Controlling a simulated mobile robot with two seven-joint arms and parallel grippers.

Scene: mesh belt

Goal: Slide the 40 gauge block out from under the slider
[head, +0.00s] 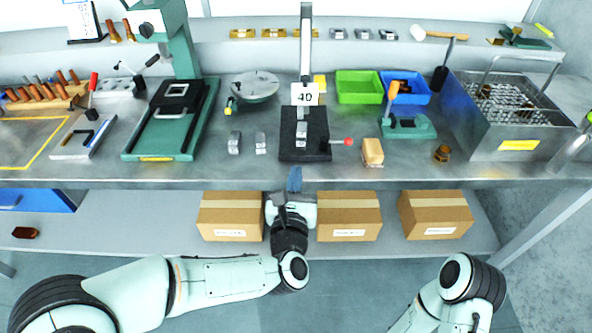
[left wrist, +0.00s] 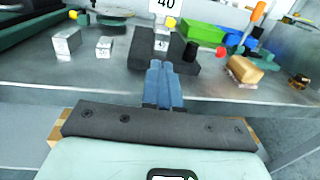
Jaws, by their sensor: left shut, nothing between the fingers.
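A black stand base (head: 293,153) with a tall grey column (head: 306,40) stands near the bench's front edge. A white card marked 40 (head: 304,88) is at the column. Below the card a small grey metal block (head: 301,129) sits on the base; it also shows in the left wrist view (left wrist: 161,45). The slider is not clearly distinguishable from the block and column. My left gripper (head: 295,178) is shut and empty, in front of the stand at the bench edge. Its blue fingers (left wrist: 160,80) point at the base, apart from the block. My right gripper is not visible.
Two loose metal blocks (head: 234,142) (head: 260,143) stand left of the base. A red-knobbed lever (head: 347,141) and a tan block (head: 372,152) are to its right. Green (head: 359,87) and blue (head: 405,84) bins are behind. Cardboard boxes (head: 231,216) line the lower shelf.

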